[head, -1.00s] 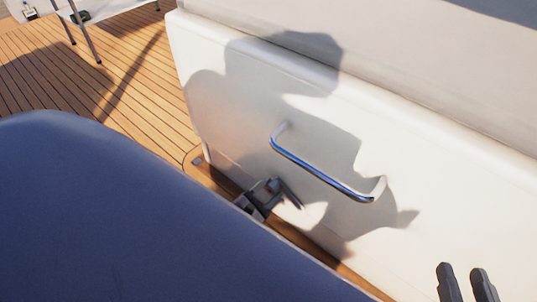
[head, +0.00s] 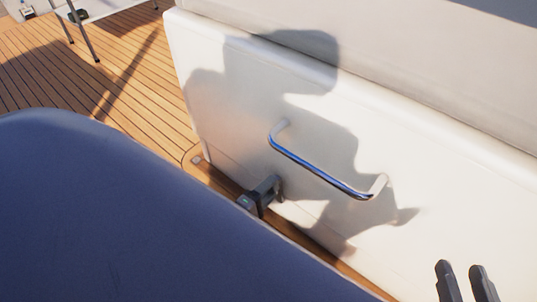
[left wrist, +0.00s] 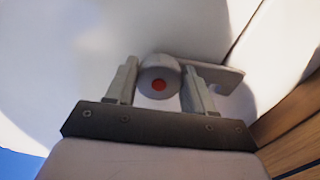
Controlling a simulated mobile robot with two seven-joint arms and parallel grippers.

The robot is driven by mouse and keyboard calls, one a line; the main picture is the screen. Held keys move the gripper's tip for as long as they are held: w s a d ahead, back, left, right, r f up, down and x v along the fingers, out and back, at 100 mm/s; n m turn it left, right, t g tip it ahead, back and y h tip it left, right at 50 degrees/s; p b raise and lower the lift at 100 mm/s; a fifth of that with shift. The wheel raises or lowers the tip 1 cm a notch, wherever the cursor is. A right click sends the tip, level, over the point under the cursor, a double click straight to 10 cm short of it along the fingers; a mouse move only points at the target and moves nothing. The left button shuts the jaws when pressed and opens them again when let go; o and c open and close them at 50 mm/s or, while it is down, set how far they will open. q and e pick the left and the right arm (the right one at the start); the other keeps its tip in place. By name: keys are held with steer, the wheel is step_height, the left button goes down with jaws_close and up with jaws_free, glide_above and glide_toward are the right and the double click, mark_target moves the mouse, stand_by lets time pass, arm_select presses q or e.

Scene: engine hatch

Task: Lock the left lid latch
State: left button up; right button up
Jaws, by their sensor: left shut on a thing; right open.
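The left lid latch shows in the left wrist view as a grey round knob (left wrist: 158,84) with a red dot on its face. A flat grey lever (left wrist: 222,76) extends from behind it to the right. My left gripper (left wrist: 160,74) has one finger on each side of the knob and is shut on it. In the head view my left gripper (head: 265,193) is low against the white panel, and I cannot make out the latch apart from it there. My right gripper (head: 466,284) is open and empty at the lower right.
A chrome handle (head: 325,172) is fixed on the white lid panel (head: 440,180), right of my left gripper. The wooden deck (head: 85,70) lies at left. My own dark blue body covers the lower left. A shadow falls across the panel.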

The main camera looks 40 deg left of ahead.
arm_select(q)
steer(key=shift+a+m, duration=0.1)
steer(key=shift+m, duration=0.5)
steer(key=o, duration=1)
steer(key=s, duration=0.2)
steer(key=s+p, duration=0.1)
steer(key=s, duration=0.1)
steer(key=s+p, duration=0.1)
steer(key=s, duration=0.2)
steer(key=shift+a, duration=0.25)
arm_select(e)
steer(key=shift+w+a+f+m+g, duration=0.1)
steer(key=shift+w+a+m+g, duration=0.3)
steer(key=shift+a+g, duration=0.25)
